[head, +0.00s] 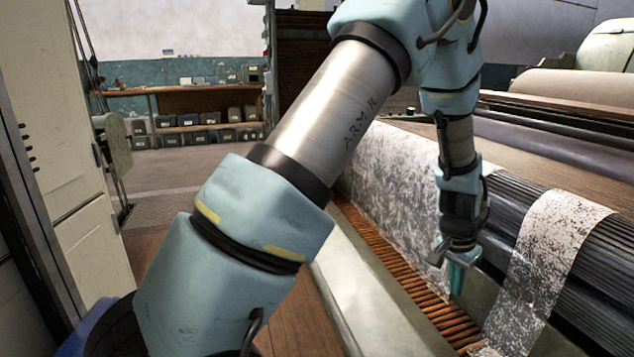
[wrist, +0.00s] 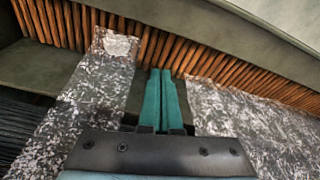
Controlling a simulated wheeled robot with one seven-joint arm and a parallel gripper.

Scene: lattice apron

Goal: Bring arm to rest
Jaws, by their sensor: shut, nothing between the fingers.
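My arm (head: 325,105) reaches from the lower left over the top and bends down at the right in the head view. My gripper (head: 457,290) hangs pointing down above the slatted wooden apron (head: 392,268), between two speckled grey-white webs. In the wrist view my gripper (wrist: 160,72) shows two teal fingers side by side, shut and with nothing between them. The fingertips point toward the brown slats (wrist: 200,62). I cannot tell how far they are above the slats.
One speckled web (head: 552,235) drapes over the ribbed dark roller (head: 605,300) right of my gripper; a wider web (head: 395,175) lies behind it. A pale metal rail (head: 360,300) borders the slats. A cream cabinet (head: 70,150) stands left. Open floor (head: 190,172) lies behind my arm.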

